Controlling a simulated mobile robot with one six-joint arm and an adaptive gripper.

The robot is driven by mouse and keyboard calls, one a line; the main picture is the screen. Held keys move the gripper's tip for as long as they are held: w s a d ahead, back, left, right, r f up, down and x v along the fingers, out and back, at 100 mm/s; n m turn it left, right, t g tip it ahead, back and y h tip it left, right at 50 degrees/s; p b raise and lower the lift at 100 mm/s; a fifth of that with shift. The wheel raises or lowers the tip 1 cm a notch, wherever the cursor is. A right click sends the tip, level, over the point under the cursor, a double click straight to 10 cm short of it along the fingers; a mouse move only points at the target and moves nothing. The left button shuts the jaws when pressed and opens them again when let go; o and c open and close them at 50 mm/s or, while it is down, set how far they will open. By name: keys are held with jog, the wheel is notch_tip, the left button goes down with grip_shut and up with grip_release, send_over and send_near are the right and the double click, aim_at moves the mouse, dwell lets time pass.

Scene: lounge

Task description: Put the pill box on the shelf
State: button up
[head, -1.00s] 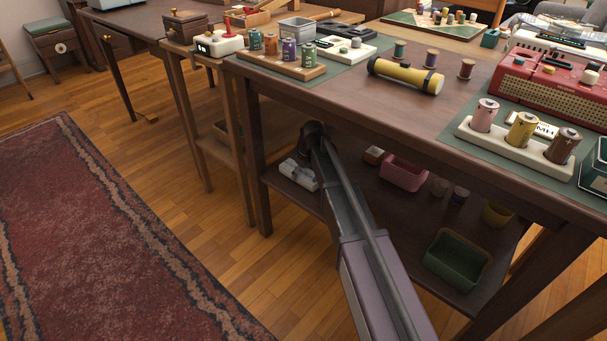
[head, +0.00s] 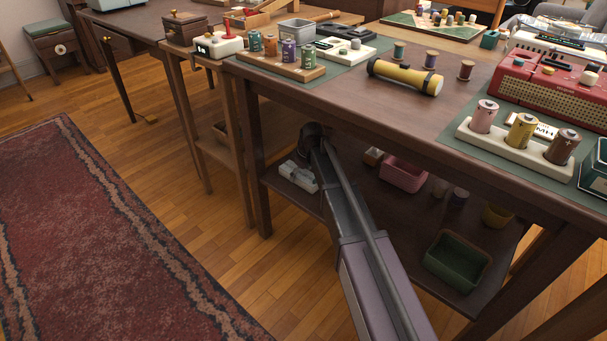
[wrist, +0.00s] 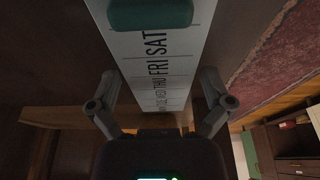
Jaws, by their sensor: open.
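In the wrist view the pill box (wrist: 135,48) is a long white strip with black day labels, SAT, FRI and THU clearest. A teal block (wrist: 150,14) covers its upper part at the picture's top edge. My gripper (wrist: 160,84) is open, with one finger on each side of the pill box. I cannot tell whether the fingers touch it. In the head view my arm reaches under the table to the left end of the lower shelf (head: 400,225). A pale blocky shape (head: 299,176) shows there; I cannot tell if it is the pill box or part of my gripper.
The lower shelf also holds a pink bin (head: 402,173), a green bin (head: 458,262) and several small items. The crowded tabletop (head: 420,115) hangs close above, and a table leg (head: 254,160) stands left of my arm.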

aim_at(300, 173)
jog(key=shift+p+v, duration=2.4)
jog(key=shift+v, duration=0.25)
jog(key=s+d, duration=0.2)
jog(key=d, duration=0.1)
jog(key=s+d, duration=0.5)
jog(key=d, duration=0.1)
jog(key=shift+s+d+f, duration=0.1)
jog(key=shift+s+d, duration=0.05)
jog(key=shift+d, duration=0.05)
